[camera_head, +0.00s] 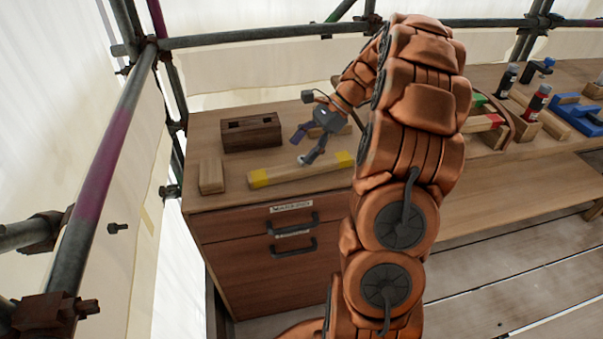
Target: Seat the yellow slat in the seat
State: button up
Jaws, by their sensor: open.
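The yellow slat (300,173) is a pale wooden bar with yellow ends, lying flat along the front of the workbench top. A dark brown wooden block (252,138) with openings in its top stands behind it to the left; it may be the seat, but I cannot tell for sure. My gripper (298,150) is open and empty, close over the slat's middle from behind. Whether a fingertip touches the slat is unclear. My arm hides what lies right of the slat's right end.
A small pale block (211,176) stands left of the slat. Another pale piece shows partly behind my gripper. Right of my arm are a red-ended slat (483,123), bottles (537,102) and a blue tool (578,112). Scaffold poles (105,165) rise at the left.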

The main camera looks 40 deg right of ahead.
aim_at(298, 166)
jog(key=shift+m+t, duration=0.4)
jog(key=shift+m, duration=0.4)
jog(key=d, duration=0.1)
jog(key=d+f, duration=0.1)
jog(key=d, duration=0.1)
jog(key=shift+w+d+f, duration=0.35)
jog(key=shift+s+p+x, duration=0.1)
jog(key=shift+p+x, duration=0.15)
jog(key=shift+x, duration=1.4)
jog(key=shift+s+p+x, duration=0.15)
jog(key=shift+p+x, duration=0.05)
jog(key=shift+x, duration=1.45)
jog(key=shift+w+a+f, duration=0.15)
jog(key=shift+a+f, duration=0.1)
jog(key=shift+f, duration=0.25)
grip_shut()
